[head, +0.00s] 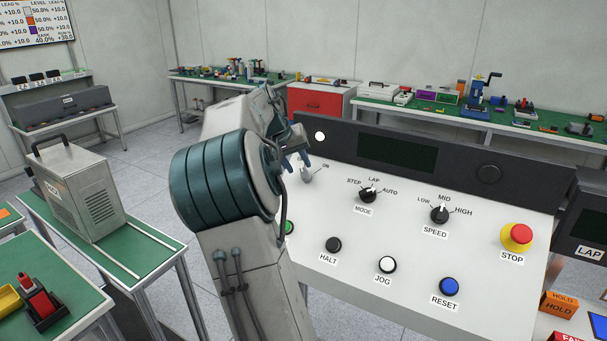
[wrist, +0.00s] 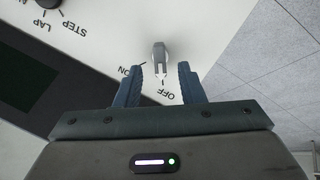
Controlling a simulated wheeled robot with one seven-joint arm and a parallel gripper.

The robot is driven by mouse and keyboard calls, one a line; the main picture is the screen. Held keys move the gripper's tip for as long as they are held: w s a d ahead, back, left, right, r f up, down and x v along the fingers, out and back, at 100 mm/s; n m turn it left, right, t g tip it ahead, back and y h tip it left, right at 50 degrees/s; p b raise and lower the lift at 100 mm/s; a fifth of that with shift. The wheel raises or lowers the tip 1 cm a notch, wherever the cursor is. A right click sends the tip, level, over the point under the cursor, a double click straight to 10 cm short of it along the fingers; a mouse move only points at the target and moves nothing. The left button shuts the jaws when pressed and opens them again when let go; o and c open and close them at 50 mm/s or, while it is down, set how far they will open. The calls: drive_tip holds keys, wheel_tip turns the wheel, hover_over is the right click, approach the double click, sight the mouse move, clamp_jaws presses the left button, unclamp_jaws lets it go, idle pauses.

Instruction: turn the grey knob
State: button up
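The grey knob (wrist: 160,57) is on the white control panel, between ON and OFF labels. In the wrist view its pointer end is toward the OFF label. In the head view the knob (head: 307,174) shows partly, just below my gripper (head: 298,162). In the wrist view my gripper (wrist: 158,86) is open, with one blue finger on each side of the knob's line and the knob at or just beyond the fingertips. I cannot tell whether the fingers touch it.
The panel also carries the black MODE knob (head: 368,194), the SPEED knob (head: 439,214), the HALT button (head: 333,245), the JOG button (head: 387,264), the RESET button (head: 449,286) and the red STOP button (head: 517,236). A dark raised back strip (head: 460,167) runs behind the knobs.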

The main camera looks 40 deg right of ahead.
sight(303, 172)
drive_tip(key=x, duration=0.5)
drive_tip(key=shift+d+f, duration=0.1)
drive_tip(key=shift+f, duration=0.1)
clamp_jaws()
